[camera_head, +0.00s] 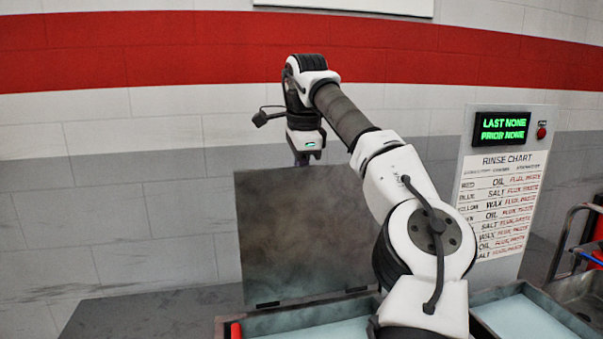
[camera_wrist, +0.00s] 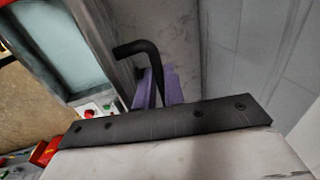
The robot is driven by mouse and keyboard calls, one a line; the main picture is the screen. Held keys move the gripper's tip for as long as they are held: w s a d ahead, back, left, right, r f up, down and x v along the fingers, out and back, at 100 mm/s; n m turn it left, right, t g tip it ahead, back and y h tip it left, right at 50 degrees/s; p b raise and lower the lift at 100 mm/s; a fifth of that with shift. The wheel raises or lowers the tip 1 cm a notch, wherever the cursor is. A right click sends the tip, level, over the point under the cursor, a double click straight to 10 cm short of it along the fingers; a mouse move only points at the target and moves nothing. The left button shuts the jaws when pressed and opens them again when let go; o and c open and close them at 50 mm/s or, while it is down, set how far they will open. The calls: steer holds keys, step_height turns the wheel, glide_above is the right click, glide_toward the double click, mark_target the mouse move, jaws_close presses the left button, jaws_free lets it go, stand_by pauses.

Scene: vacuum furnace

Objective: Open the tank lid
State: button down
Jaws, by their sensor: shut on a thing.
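The tank lid (camera_head: 300,230) is a dark grey-brown panel. It stands nearly upright at the back of the tank, with hinges along its lower edge. The open tank (camera_head: 290,318) below it holds pale blue liquid, partly hidden by my arm. My gripper (camera_head: 302,160) is at the lid's top edge, its fingertips partly hidden there. In the wrist view, my purple finger pads (camera_wrist: 160,86) are shut on a bent black handle (camera_wrist: 137,48). The lid's mottled grey face shows behind the handle in that view.
A second tank with pale liquid (camera_head: 528,320) lies to the right. A panel with a rinse chart (camera_head: 500,195), a green-lit display (camera_head: 502,126) and a red button (camera_head: 541,132) stands behind it. A cart is at the far right. Wall space left of the lid is clear.

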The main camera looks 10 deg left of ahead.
steer(key=shift+f, duration=0.25)
steer(key=c, duration=1.5)
jaws_free()
steer(key=shift+w, duration=0.1)
steer(key=shift+r, duration=0.15)
